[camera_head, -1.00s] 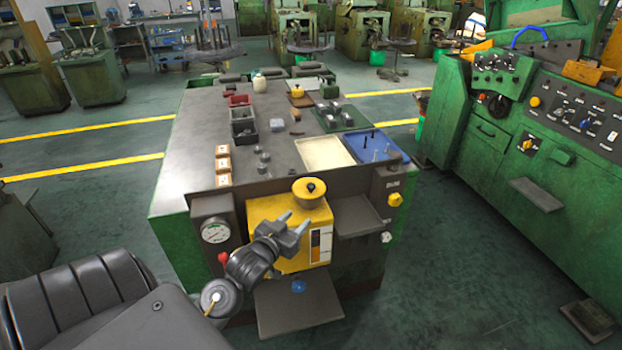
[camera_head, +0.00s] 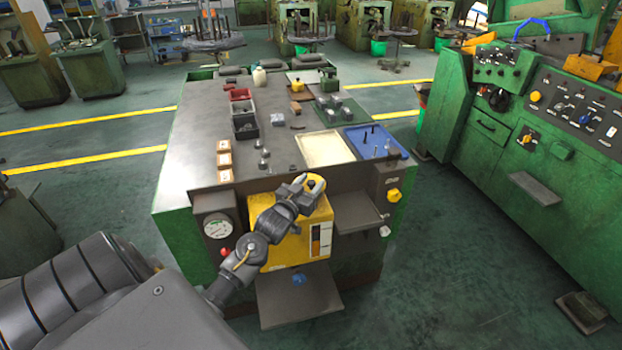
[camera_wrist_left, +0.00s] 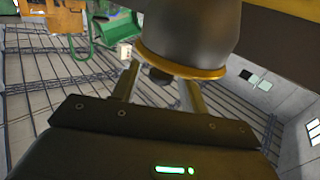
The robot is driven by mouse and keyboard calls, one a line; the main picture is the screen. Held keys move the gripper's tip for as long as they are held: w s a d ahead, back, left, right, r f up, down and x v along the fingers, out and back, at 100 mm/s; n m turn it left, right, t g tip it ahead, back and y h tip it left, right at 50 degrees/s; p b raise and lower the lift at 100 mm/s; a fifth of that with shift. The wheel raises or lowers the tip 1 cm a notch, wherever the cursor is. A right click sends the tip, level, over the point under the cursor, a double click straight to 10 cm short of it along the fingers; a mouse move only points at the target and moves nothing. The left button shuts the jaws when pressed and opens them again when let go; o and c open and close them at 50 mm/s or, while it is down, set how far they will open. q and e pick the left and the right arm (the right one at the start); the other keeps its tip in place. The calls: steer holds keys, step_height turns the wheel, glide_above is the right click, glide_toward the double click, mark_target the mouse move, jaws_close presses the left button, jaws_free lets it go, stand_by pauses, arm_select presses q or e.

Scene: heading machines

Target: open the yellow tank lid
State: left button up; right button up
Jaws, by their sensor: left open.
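The yellow tank (camera_head: 284,250) is on the front of the green workbench. My left gripper is open at the lid. In the left wrist view, the gripper (camera_wrist_left: 158,92) has one finger on each side of the dark knob (camera_wrist_left: 158,75), with the lid's yellow rim (camera_wrist_left: 180,70) just beyond the fingertips. I cannot tell whether the fingers touch the knob. My right gripper is out of view.
A pressure gauge (camera_head: 217,227) and a red knob (camera_head: 225,252) are left of the tank. A grey shelf (camera_head: 357,212) and a yellow knob (camera_head: 393,195) are right of it. A lower grey tray (camera_head: 300,302) juts out below. Bins and parts stand on the benchtop.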

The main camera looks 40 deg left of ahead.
arm_select(q)
steer(key=shift+w+a, duration=0.1)
steer(key=shift+w, duration=0.45)
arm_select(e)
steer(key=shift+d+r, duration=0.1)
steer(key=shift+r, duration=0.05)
arm_select(q)
jaws_close()
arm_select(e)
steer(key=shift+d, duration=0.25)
